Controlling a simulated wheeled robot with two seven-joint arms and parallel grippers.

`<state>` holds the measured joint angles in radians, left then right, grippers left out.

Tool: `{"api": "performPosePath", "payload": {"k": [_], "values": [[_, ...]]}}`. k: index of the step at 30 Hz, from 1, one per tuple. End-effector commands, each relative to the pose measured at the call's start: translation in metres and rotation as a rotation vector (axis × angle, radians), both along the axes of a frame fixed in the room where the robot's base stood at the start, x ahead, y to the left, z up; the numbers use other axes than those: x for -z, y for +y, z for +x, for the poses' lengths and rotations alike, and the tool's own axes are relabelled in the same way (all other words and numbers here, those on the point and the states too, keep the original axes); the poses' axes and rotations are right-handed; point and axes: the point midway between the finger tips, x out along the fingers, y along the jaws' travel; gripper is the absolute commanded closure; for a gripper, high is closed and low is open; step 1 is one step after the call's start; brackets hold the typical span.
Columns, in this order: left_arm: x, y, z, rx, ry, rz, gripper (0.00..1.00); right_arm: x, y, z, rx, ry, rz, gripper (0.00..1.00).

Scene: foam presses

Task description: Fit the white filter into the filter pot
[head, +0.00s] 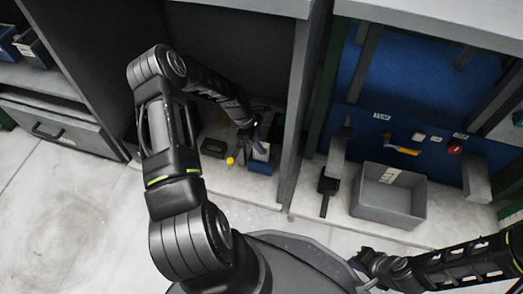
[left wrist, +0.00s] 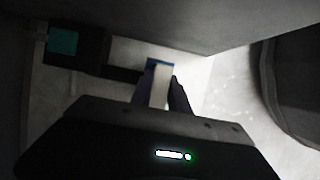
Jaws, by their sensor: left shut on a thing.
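The white filter (head: 261,152) is at the fingers of my left gripper (head: 251,134), inside the shelf bay left of the upright panel. In the left wrist view the fingers (left wrist: 163,88) are shut on the pale filter (left wrist: 159,97). The filter pot looks to be the blue box (head: 260,167) right at the filter; a strip of blue (left wrist: 156,63) shows beyond the fingertips. I cannot tell how deep the filter sits in it. My right gripper (head: 369,264) is low at the right, away from these; its jaw state is unclear.
A small dark device (head: 213,148) and a yellow knob (head: 230,161) stand left of the pot. The grey upright panel (head: 296,115) closes the bay on the right. Beyond it are a grey bin (head: 385,211) and a blue press panel (head: 415,95).

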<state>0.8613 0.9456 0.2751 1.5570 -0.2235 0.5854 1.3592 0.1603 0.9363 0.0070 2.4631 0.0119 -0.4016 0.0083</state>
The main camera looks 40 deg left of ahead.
Motion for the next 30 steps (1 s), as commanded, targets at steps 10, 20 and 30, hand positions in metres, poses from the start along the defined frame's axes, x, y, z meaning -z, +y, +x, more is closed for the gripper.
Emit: {"api": "performPosePath", "payload": {"k": [10, 20, 30], "values": [[0.034, 0.0, 0.0, 0.0, -0.001, 0.0, 1.0, 0.015, -0.001, 0.003, 0.003, -0.003, 0.003, 1.0], [0.038, 0.0, 0.0, -0.001, 0.0, 0.0, 0.78, 0.017, -0.001, 0.003, 0.002, -0.002, 0.003, 1.0], [0.037, 0.0, 0.0, -0.001, 0.0, 0.0, 0.57, 0.016, -0.001, 0.003, 0.002, -0.002, 0.003, 1.0]]}}
